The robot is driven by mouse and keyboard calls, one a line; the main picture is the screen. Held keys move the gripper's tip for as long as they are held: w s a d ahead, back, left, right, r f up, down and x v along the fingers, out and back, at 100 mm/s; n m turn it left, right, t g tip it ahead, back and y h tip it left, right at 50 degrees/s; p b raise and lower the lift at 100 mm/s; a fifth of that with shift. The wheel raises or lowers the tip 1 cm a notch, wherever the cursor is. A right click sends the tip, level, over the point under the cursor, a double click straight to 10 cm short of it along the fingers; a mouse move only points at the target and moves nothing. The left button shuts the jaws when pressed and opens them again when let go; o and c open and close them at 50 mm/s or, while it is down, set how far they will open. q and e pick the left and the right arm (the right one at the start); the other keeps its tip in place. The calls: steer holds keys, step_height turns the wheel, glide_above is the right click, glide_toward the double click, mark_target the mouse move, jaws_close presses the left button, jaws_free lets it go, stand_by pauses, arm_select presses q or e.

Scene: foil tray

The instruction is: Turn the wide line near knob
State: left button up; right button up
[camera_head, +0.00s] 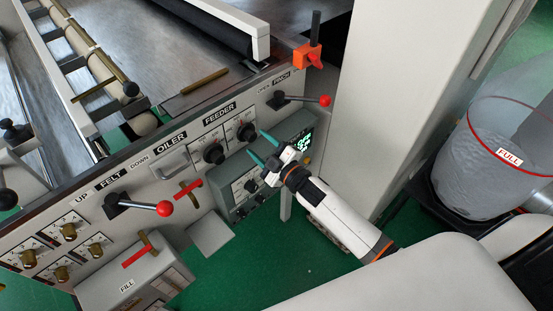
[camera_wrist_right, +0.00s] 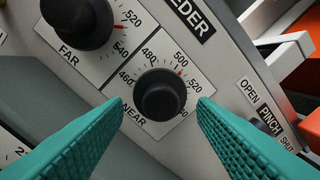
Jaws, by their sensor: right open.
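In the right wrist view, a black round knob (camera_wrist_right: 163,97) sits on a white dial plate marked NEAR, under the FEEDER label. A red mark on its scale is near 500. In the head view the same knob (camera_head: 246,131) is the right one of the feeder pair. My right gripper (camera_head: 262,148) is open, with its teal fingers pointing at the panel. In the wrist view one finger is on each side of the knob, with gaps showing between them and it. I cannot read any "wide line" label. My left gripper is not in view.
The FAR knob (camera_wrist_right: 78,18) is close on the left. A grey control box (camera_head: 240,187) with a lit display lies below the feeder dials. A red-tipped pinch lever (camera_head: 324,101) sticks out at the upper right. A white column (camera_head: 390,90) stands to the right.

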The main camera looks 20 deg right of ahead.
steer(key=b+v, duration=0.1)
steer(key=v, duration=0.8)
steer(key=shift+s+b, duration=0.2)
steer(key=shift+b, duration=0.2)
steer(key=s+d+f+m+g+h, duration=0.2)
steer(key=s+f, duration=0.1)
steer(key=f, duration=0.7)
steer(key=s+d+f+m+g+h, duration=0.1)
steer(key=s+f+m+g, duration=0.2)
steer(key=f, duration=0.7)
steer(key=s+d+f+m+g+h, duration=0.15)
steer(key=s+f, duration=0.25)
steer(key=f, duration=0.6)
steer(key=s+f+m+g, duration=0.1)
steer(key=s+f+g, duration=0.2)
steer(key=s+f, duration=0.3)
steer(key=s+a+f+m+g+h, duration=0.1)
steer(key=s+f+g, duration=0.2)
steer(key=s, duration=1)
steer(key=s+a+f+m+g, duration=0.1)
steer(key=s+f+m+g, duration=0.1)
steer(key=s+f, duration=0.7)
steer(key=shift+s+g, duration=0.75)
steer(key=shift+g, duration=0.1)
steer(key=shift+d+h, duration=0.15)
steer(key=shift+h, duration=0.1)
